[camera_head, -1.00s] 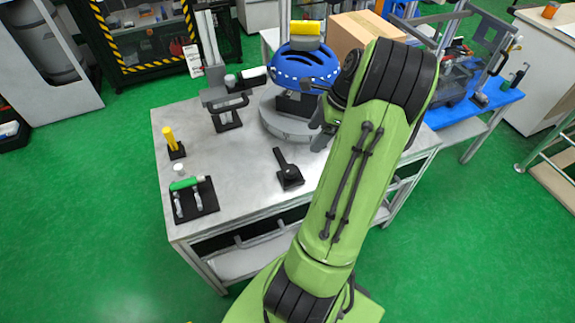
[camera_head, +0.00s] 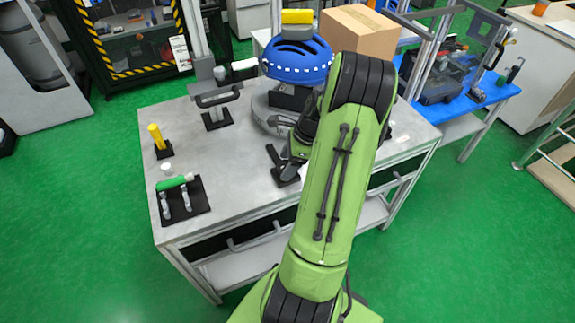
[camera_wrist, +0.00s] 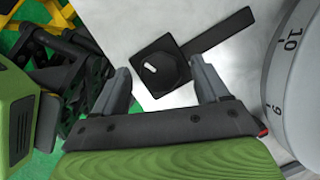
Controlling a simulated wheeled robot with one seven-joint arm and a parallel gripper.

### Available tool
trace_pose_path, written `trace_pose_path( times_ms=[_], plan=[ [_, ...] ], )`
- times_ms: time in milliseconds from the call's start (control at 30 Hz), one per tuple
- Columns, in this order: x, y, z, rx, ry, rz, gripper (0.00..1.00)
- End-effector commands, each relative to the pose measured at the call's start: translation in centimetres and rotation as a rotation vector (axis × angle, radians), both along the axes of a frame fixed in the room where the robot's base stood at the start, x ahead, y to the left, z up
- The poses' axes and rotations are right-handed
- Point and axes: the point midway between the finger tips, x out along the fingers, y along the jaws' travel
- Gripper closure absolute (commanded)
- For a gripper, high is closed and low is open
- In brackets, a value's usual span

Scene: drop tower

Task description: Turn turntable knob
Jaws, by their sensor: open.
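The turntable knob is a black square base with a round knob and a flat black lever (camera_wrist: 218,32), lying on the grey table top. In the wrist view the knob's base (camera_wrist: 155,68) lies just ahead of my fingertips, and the lever points away to the upper right. My gripper (camera_wrist: 164,78) is open and empty, its two grey fingers on either side of the base's near part. I cannot tell if they touch it. In the head view the knob (camera_head: 275,160) is partly hidden by my arm, with my gripper (camera_head: 296,162) beside it.
A round grey turntable with number marks (camera_wrist: 297,85) stands close on the right in the wrist view. A blue helmet (camera_head: 297,62) sits above it. A green-handled clamp (camera_head: 182,202) and a yellow-handled part (camera_head: 157,138) stand on the table's left.

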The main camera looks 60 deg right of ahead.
Motion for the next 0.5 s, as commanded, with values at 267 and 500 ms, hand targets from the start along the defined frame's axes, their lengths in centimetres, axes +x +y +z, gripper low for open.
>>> trace_pose_path(
  times_ms=[267,500],
  plan=[
    [0.09,0.05,-0.12,-0.001,-0.001,0.0,0.26],
    [0.08,0.05,-0.11,0.0,0.0,0.0,0.63]
  ],
)
